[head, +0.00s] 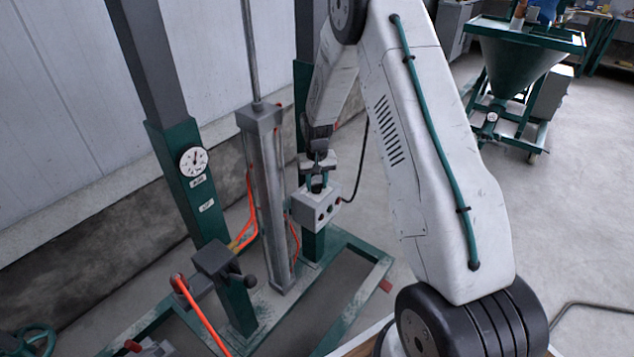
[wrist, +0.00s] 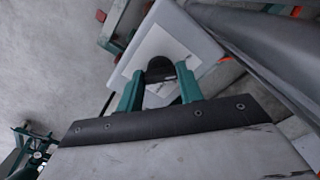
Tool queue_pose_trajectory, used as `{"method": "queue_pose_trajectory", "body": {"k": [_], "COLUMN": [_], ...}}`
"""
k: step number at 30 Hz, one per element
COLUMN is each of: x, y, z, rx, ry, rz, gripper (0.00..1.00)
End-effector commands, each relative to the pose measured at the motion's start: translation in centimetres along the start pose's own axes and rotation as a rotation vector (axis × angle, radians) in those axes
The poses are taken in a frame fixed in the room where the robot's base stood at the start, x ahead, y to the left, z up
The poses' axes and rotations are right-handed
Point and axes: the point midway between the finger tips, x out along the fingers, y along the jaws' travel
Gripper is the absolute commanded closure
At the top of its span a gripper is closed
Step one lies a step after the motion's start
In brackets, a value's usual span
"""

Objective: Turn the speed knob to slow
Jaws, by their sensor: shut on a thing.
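The speed knob (wrist: 159,66) is a small black round knob on a pale plate (wrist: 180,40) on top of a grey control box (head: 312,211). My gripper (wrist: 161,77) has its two green fingers on either side of the knob, shut on it. In the head view my gripper (head: 318,178) points down onto the top of the box. The knob's pointer and any speed marks cannot be made out. The box's near face shows dark and reddish round spots, too small to tell.
A grey column (head: 265,200) with a rod stands just left of the box. A green post carries a round white gauge (head: 194,161). Orange hoses (head: 203,318) run near the green floor frame (head: 352,292).

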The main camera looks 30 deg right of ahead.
Motion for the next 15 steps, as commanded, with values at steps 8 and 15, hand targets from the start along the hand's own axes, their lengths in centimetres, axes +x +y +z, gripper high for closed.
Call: {"method": "queue_pose_trajectory", "body": {"k": [8, 15], "x": [-0.10, -0.10], "y": [-0.06, -0.06], "z": [-0.12, -0.13], "rx": [-0.017, -0.017], "ry": [0.003, 0.003], "rz": [-0.001, 0.000], "gripper": [0.86, 0.61]}}
